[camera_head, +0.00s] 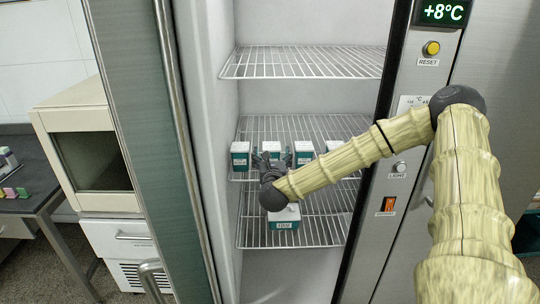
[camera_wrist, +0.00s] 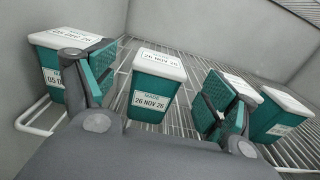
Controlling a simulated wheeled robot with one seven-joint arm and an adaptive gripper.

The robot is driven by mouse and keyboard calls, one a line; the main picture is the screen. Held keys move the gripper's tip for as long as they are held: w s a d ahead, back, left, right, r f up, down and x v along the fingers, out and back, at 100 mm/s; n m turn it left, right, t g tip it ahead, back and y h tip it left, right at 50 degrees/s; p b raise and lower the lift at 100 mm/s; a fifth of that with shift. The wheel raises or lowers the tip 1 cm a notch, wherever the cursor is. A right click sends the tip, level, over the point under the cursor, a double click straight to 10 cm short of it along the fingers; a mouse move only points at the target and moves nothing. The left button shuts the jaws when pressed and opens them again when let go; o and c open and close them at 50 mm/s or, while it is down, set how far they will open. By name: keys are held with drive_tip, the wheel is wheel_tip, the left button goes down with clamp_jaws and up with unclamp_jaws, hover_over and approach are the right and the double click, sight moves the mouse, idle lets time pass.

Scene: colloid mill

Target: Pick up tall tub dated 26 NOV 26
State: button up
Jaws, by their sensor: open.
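The tub dated 26 NOV 26 (camera_wrist: 152,92) is teal with a white lid and a white date label, and stands upright on a wire shelf in the wrist view. In the head view its white lid (camera_head: 271,146) shows behind my gripper (camera_head: 272,160). My gripper (camera_wrist: 160,82) is open, with one finger to each side of this tub in the wrist view. I see gaps between the fingers and the tub. The left finger partly covers a tub (camera_wrist: 45,72) whose label reads 05 DEC 26. The right finger partly covers another tub (camera_wrist: 243,88).
More tubs stand to the right on the middle shelf (camera_head: 304,153), and one far right in the wrist view (camera_wrist: 283,112). Another tub (camera_head: 284,223) is on the lower shelf. The upper shelf (camera_head: 300,62) is empty. The open glass door (camera_head: 150,150) is at left.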

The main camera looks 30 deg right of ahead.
sight(271, 145)
drive_tip(key=shift+p+x, duration=1.2)
drive_tip(key=shift+x, duration=1.1)
drive_tip(key=shift+w+d, duration=0.35)
drive_tip(key=shift+w, duration=0.2)
drive_tip(key=shift+r, duration=0.1)
drive_tip(key=c, duration=1.4)
